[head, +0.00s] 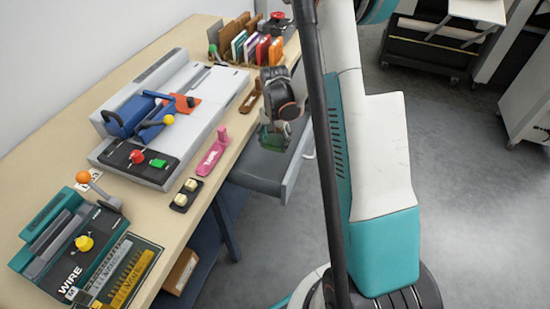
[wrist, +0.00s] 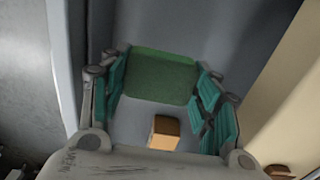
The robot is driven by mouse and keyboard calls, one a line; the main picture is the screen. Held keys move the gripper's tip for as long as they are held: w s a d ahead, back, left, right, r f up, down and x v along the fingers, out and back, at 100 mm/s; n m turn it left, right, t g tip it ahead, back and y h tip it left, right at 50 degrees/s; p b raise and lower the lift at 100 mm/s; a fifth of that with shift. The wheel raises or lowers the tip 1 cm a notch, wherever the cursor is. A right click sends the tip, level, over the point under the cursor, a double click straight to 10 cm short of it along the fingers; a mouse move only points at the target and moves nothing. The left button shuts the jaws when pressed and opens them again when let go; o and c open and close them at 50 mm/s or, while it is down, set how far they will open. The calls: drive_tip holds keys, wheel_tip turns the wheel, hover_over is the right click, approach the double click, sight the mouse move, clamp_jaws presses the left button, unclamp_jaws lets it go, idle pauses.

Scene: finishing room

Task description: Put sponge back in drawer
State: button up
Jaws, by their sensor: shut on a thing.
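My gripper (head: 274,136) is over the open grey drawer (head: 262,172) under the workbench edge. In the wrist view, the teal fingers of my gripper (wrist: 162,88) are closed on the two sides of a green sponge (wrist: 160,76). The sponge also shows as a small green patch under my gripper in the head view. The grey drawer floor (wrist: 185,30) lies behind it in the wrist view. I cannot tell the exact height of the sponge above that floor.
A small yellow-brown block (wrist: 165,132) shows below the sponge in the wrist view. The workbench (head: 170,215) beside the drawer holds a pink stapler-like tool (head: 213,153), a large white machine (head: 175,115) and a file rack (head: 252,45). Open floor (head: 275,245) lies in front.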

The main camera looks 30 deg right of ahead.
sight(275, 159)
wheel_tip(275, 159, down, 7)
drive_tip(key=shift+r+b, duration=0.1)
drive_tip(key=shift+b, duration=1.05)
drive_tip(key=shift+r, duration=0.1)
drive_tip(key=o, duration=1)
wheel_tip(275, 159, up, 12)
drive_tip(key=p, duration=0.4)
drive_tip(key=shift+p, duration=0.3)
